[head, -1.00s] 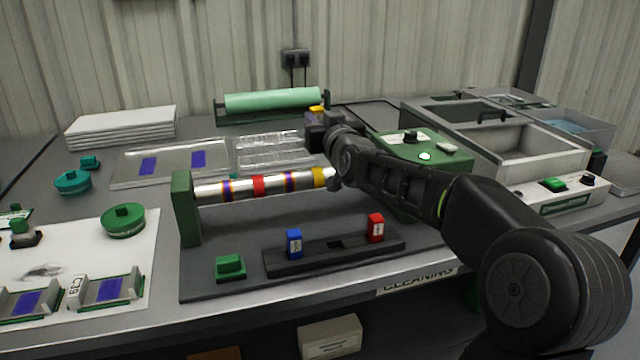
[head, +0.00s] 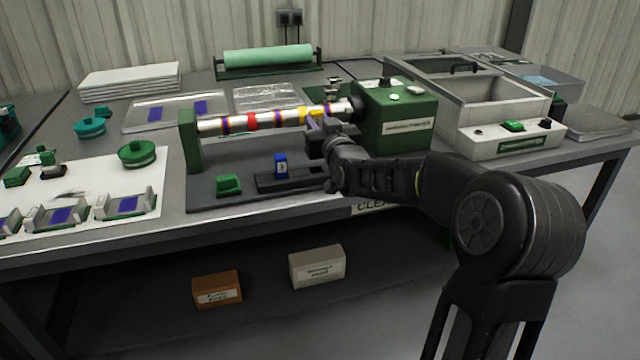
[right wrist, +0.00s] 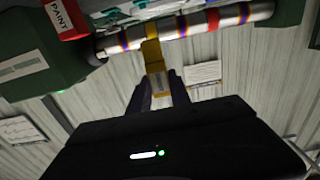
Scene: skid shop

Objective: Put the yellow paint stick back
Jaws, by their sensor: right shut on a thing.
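My right gripper (head: 316,132) is in front of the striped metal roller (head: 270,121) and above the stick rack (head: 265,184) in the head view. In the right wrist view its fingers (right wrist: 157,88) are shut on the yellow paint stick (right wrist: 153,56). The stick shows against the roller (right wrist: 200,23) there; I cannot tell whether they touch. The blue stick (head: 281,165) stands in the rack. My arm hides the rack's right part.
A green block (head: 228,184) sits left of the rack. The green drive box (head: 397,121) stands at the roller's right end, and a green support (head: 190,141) at its left. Sinks (head: 490,95) are farther right.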

